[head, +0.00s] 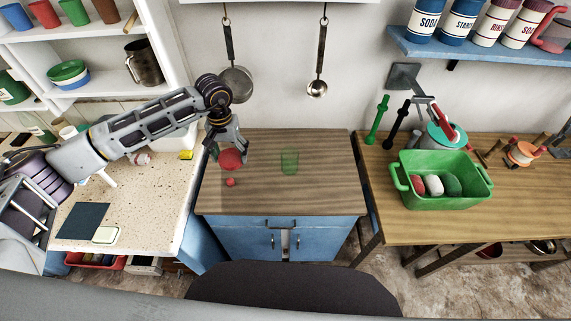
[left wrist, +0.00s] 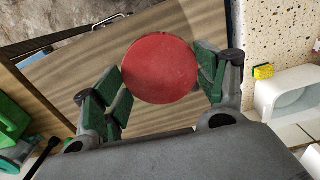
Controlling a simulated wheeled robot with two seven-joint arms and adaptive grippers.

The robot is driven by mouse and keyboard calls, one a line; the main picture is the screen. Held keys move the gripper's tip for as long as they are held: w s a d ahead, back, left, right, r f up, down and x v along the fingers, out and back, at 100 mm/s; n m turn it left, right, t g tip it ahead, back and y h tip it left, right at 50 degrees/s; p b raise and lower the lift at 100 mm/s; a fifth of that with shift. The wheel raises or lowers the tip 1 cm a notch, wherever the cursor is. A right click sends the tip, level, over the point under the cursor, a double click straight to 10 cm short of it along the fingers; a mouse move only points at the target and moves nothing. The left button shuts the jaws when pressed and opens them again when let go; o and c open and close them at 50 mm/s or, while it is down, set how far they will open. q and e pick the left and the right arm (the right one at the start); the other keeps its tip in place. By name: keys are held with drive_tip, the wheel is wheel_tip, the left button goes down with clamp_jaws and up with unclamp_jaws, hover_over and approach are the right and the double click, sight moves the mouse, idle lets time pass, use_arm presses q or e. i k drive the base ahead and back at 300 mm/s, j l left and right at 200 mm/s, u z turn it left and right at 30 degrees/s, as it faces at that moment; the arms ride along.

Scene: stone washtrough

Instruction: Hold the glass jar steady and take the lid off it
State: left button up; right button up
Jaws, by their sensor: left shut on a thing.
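A jar with a round red lid (head: 231,159) stands at the left part of the wooden counter top. The lid fills the middle of the left wrist view (left wrist: 160,72), seen from above, and is on the jar. The lid and fingers hide nearly all of the glass body. My left gripper (head: 228,150) reaches in from the left and is shut on the jar, with its green-padded fingers on both sides, just under the lid. The gripper also shows in the left wrist view (left wrist: 163,88). My right gripper is in neither view.
A translucent green tumbler (head: 290,162) stands to the right of the jar. A small red thing (head: 230,182) lies in front of the jar. A green basin (head: 441,187) is on the right table. The counter's front and right are clear.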

sight(290, 155)
drive_tip(key=j+z, duration=0.25)
drive_tip(key=z, duration=0.2)
drive_tip(key=j+z, duration=0.3)
drive_tip(key=z, duration=0.15)
